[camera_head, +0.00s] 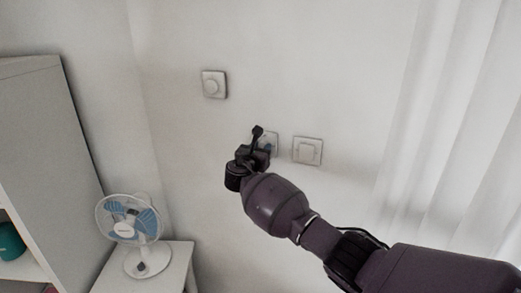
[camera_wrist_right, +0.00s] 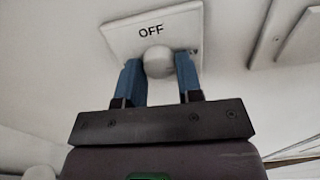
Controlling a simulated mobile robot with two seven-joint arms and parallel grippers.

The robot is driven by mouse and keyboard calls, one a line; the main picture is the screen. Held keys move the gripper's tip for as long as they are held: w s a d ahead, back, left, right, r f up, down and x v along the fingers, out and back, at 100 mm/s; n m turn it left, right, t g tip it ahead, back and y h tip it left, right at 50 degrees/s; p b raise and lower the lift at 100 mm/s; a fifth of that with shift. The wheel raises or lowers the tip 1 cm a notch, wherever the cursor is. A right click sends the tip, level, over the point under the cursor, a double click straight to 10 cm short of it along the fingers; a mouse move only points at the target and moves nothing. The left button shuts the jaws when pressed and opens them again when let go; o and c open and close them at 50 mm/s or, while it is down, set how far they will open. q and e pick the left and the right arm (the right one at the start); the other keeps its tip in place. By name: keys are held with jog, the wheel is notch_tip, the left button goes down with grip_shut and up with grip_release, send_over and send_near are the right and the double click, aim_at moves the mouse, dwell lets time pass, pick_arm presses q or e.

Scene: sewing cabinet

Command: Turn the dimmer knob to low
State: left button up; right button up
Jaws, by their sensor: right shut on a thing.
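A white square wall plate (camera_wrist_right: 120,37) with the word OFF and a round white knob (camera_wrist_right: 157,61) fills the top of the right wrist view. My right gripper (camera_wrist_right: 159,75) has its two blue fingers on either side of this knob and is shut on it. In the head view the same plate (camera_head: 273,137) is mostly hidden behind my right gripper (camera_head: 266,147). Any pointer mark on the knob is not visible. Another plate with a round knob (camera_head: 212,86) is higher on the wall to the left. My left gripper is not in view.
A square switch plate (camera_head: 307,151) sits close to the right of the gripper. A blue-bladed fan (camera_head: 130,222) stands on a small white table (camera_head: 172,277) at lower left, beside a shelf unit (camera_head: 45,135). A white curtain (camera_head: 455,110) hangs at right.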

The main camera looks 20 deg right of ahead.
jog(key=shift+n, duration=0.3)
jog(key=o, duration=0.9)
jog(key=b+v, duration=0.1)
jog(key=v, duration=0.9)
jog(key=shift+s+a, duration=0.3)
